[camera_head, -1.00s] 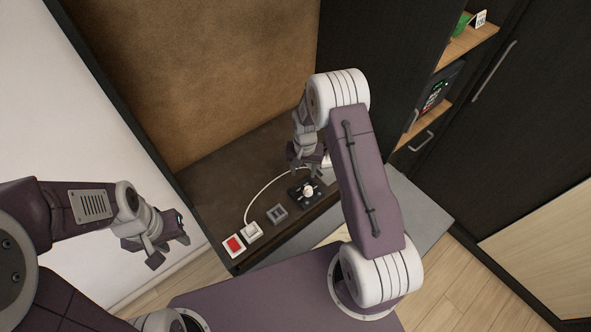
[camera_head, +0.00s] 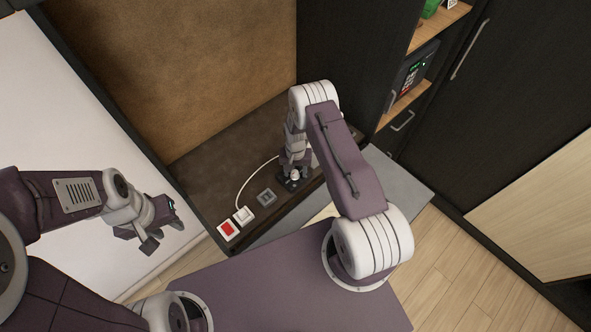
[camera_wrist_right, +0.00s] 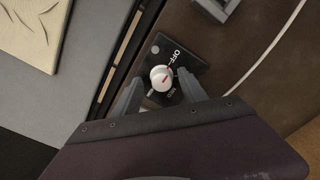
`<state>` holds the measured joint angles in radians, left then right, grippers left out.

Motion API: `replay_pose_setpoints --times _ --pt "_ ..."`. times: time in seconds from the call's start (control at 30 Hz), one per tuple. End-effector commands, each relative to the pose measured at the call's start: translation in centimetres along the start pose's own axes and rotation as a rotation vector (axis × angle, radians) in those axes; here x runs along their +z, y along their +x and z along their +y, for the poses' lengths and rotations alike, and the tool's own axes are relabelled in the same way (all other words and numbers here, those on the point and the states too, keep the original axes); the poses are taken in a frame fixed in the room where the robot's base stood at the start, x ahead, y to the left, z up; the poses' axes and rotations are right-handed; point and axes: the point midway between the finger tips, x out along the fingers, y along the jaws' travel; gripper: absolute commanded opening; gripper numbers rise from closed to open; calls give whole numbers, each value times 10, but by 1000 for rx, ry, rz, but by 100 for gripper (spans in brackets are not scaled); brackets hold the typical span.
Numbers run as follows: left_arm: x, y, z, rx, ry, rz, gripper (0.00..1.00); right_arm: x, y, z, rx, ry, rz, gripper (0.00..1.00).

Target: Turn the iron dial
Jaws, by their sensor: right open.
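The iron dial (camera_wrist_right: 162,78) is a round white knob with a red mark, set on a black plate (camera_wrist_right: 181,56) with "OFF" lettering. In the right wrist view the red mark lies near the OFF lettering. My right gripper (camera_wrist_right: 158,88) is open, with one finger on each side of the knob; I cannot tell whether they touch it. In the head view the dial (camera_head: 295,174) shows at the tip of my right gripper (camera_head: 293,178), which partly hides the plate. My left gripper (camera_head: 162,228) hangs at the left, away from the dial, its fingers apart and empty.
On the dark counter (camera_head: 205,185) are a red switch (camera_head: 228,231), a white plug piece (camera_head: 243,215) with a white cord, and a grey square socket (camera_head: 267,197). A brown back panel (camera_head: 190,70) rises behind. A safe (camera_head: 414,77) stands on a shelf at the right.

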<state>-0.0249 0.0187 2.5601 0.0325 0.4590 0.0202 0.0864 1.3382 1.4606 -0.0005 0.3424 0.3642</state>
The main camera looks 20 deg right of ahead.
Motion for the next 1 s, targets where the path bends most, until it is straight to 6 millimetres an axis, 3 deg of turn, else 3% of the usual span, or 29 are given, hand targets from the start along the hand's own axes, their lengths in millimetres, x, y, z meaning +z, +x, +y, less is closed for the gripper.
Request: replay_pose_setpoints --times 0.2,0.37,0.4,0.73,1.0 --pt "0 0 0 0 0 0 36 0 1 0 0 0 0 47" --pt "0 0 0 0 0 0 36 0 0 0 0 0 0 3" --pt "0 0 0 0 0 0 36 0 0 0 0 0 0 0" --pt "0 6 0 0 0 0 36 0 2 0 0 38 -1 0" --pt "2 24 0 0 0 0 36 0 4 0 0 210 0 0"
